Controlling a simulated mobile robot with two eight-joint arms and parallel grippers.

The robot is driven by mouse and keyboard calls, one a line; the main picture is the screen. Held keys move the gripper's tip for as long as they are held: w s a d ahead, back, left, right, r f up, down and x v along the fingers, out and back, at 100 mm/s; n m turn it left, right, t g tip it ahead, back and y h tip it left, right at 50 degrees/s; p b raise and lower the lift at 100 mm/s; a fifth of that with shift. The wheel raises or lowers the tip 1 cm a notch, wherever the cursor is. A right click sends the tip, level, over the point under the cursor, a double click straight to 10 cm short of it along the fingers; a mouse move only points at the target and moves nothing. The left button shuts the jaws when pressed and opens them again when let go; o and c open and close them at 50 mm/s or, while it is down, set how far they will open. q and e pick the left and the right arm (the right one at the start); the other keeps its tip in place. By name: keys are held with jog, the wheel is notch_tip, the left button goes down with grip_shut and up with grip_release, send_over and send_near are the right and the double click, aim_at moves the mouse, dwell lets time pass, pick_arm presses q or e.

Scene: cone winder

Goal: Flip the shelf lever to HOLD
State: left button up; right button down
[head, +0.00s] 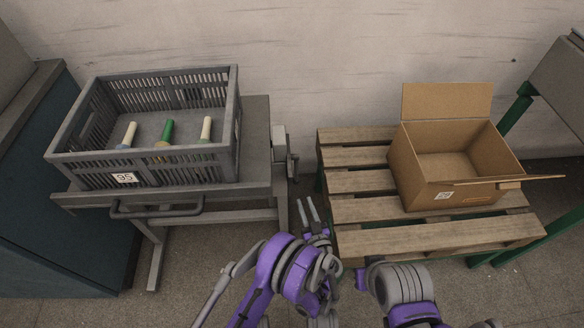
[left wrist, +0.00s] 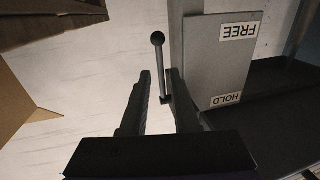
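The shelf lever (left wrist: 161,70) is a thin dark stem with a round black knob, beside a grey plate (left wrist: 202,70). The plate carries an upside-down FREE label (left wrist: 238,31) and a HOLD label (left wrist: 226,100). The knob is level with the FREE label. In the head view the grey lever box (head: 279,144) sits at the cart's right end. My left gripper (head: 309,210) is open, in front of and below the box. In the left wrist view its fingers (left wrist: 161,76) appear on either side of the stem; contact cannot be told. My right gripper is out of view.
A grey crate (head: 146,168) with several cones stands on the cart shelf (head: 256,130). To the right, a wooden pallet (head: 365,183) bears an open cardboard box (head: 440,185). My left gripper is in the narrow gap between cart and pallet.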

aim_at(296, 178)
pick_arm(q)
jog(key=w, duration=0.3)
jog(key=w+a, duration=0.1)
jog(key=w, duration=0.3)
jog(key=w+a+b, duration=0.1)
jog(key=w, duration=0.2)
jog(key=shift+w, duration=0.2)
grip_shut()
dwell(1.1)
